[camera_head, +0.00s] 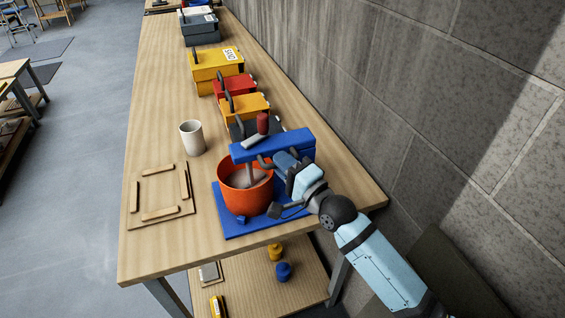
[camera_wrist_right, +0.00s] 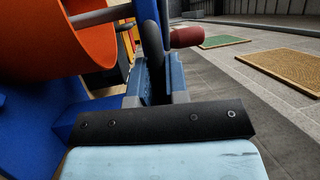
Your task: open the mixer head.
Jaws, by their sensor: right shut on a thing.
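The mixer stands near the table's front right, with a blue head (camera_head: 272,145), a blue base (camera_head: 236,229) and an orange bowl (camera_head: 245,197). The head looks about level over the bowl, and a grey beater (camera_head: 250,171) reaches down into it. A red knob (camera_head: 263,123) rises above the head. My right gripper (camera_head: 275,160) is at the head's near side, shut on its dark handle (camera_head: 264,162). In the right wrist view the dark handle (camera_wrist_right: 150,30) runs between the fingers, beside the bowl (camera_wrist_right: 50,35) and the red knob (camera_wrist_right: 186,37). My left gripper is out of view.
A white cup (camera_head: 192,138) and a wooden frame of strips (camera_head: 160,192) are left of the mixer. Red and yellow boxes (camera_head: 217,65) line the table behind it. A concrete wall (camera_head: 400,90) runs along the right. The table's left side is mostly clear.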

